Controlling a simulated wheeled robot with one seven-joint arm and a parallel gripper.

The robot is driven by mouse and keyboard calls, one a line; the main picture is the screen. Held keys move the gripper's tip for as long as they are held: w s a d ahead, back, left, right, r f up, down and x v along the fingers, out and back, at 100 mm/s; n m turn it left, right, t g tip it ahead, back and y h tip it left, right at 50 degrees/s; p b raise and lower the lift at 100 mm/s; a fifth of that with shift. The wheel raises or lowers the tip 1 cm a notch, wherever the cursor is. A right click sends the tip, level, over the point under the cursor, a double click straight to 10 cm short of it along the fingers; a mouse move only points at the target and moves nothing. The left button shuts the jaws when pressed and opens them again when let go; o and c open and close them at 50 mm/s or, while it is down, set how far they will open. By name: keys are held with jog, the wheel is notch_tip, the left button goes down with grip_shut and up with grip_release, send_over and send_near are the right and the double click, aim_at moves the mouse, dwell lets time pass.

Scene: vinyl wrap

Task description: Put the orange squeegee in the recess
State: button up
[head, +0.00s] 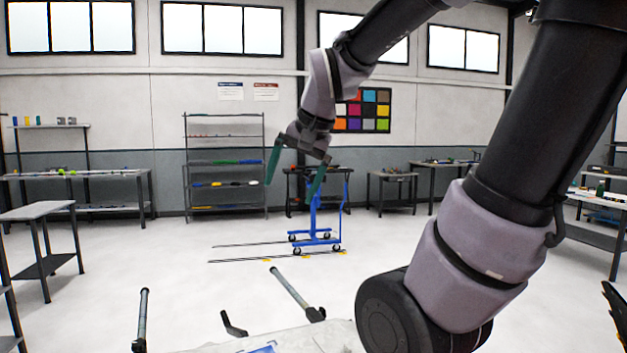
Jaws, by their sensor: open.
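My gripper (289,192) is in the upper middle of the head view, high above the floor. Its two green fingers are spread apart, pointing down, with nothing between them. I cannot make out an orange squeegee in this view. I cannot make out the recess either. Small items on the far tables and racks are too small to identify.
A blue wheeled cart (315,240) stands mid-floor behind my gripper, with long dark bars reaching left. A rack of rolls (225,116) and several tables, including a grey one (35,211), line the room. A pale surface (335,338) lies at the bottom. Much floor is clear.

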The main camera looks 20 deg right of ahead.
jog(key=s+d+r+n+t, duration=0.1)
jog(key=s+d+n, duration=0.1)
jog(key=s, duration=0.4)
jog(key=shift+d+r+t, duration=0.15)
jog(key=shift+d+t, duration=0.05)
jog(key=shift+t, duration=0.1)
jog(key=shift+w, duration=0.1)
dwell(0.7)
